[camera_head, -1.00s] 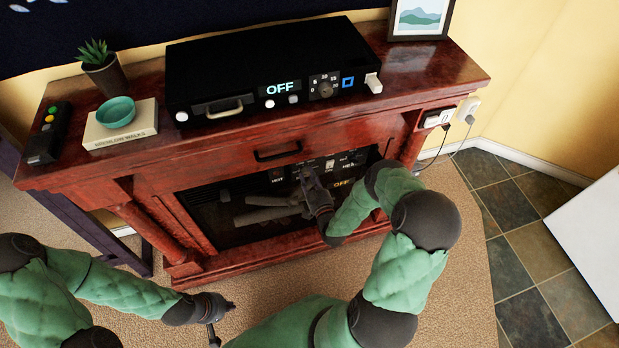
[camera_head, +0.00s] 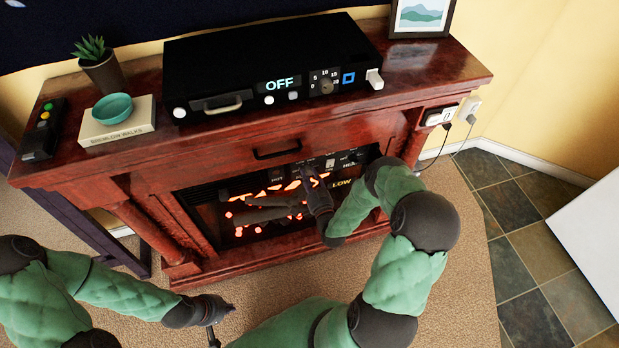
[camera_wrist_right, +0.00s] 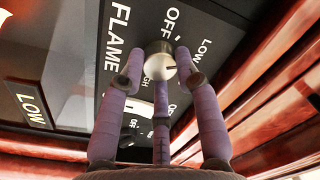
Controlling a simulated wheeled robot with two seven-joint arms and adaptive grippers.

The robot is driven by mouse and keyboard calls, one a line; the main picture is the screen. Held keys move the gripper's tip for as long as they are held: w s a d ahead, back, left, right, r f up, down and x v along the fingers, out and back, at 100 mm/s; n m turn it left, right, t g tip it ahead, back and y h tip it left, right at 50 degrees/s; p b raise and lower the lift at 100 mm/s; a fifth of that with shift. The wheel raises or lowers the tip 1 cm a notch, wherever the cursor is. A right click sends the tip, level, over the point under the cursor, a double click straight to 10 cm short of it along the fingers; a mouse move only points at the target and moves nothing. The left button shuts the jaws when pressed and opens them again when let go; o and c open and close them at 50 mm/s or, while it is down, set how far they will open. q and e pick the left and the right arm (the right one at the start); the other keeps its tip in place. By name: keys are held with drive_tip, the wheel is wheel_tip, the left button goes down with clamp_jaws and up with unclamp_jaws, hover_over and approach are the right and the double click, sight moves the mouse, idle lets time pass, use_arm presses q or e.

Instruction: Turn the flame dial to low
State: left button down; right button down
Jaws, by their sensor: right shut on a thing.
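The flame dial (camera_wrist_right: 160,62) is a silver knob on the fireplace's black panel, beside the printed word FLAME, with OFF and LOW marks around it. Its dark pointer line points right, roughly to the LOW side. My right gripper (camera_wrist_right: 160,75) has its fingers around the knob, shut on it. In the head view my right gripper (camera_head: 312,183) reaches to the top of the firebox and hides the dial. The display (camera_head: 341,182) reads LOW, also in the wrist view (camera_wrist_right: 28,104). My left gripper (camera_head: 220,322) is low at the front, its fingers apart and empty.
The wooden fireplace (camera_head: 130,160) carries a black box (camera_head: 265,60) whose display reads OFF, a book (camera_head: 117,129) with a teal bowl (camera_head: 112,107), a plant (camera_head: 103,65) and a remote (camera_head: 43,131). Orange embers (camera_head: 265,207) glow in the firebox. Carpet is clear at right.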

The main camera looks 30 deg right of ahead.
drive_tip(key=shift+w+d+r+m, duration=0.1)
drive_tip(key=shift+d+r+m, duration=0.1)
drive_tip(key=shift+m, duration=0.2)
drive_tip(key=c, duration=0.9)
unclamp_jaws()
drive_tip(key=shift+a, duration=0.1)
drive_tip(key=shift+f, duration=0.1)
drive_tip(key=shift+s, duration=0.2)
drive_tip(key=s, duration=0.3)
drive_tip(key=s+a, duration=0.1)
drive_tip(key=s, duration=0.3)
drive_tip(key=s+a, duration=0.1)
drive_tip(key=s, duration=0.3)
drive_tip(key=shift+s+a+f, duration=0.2)
drive_tip(key=shift+s+f, duration=0.05)
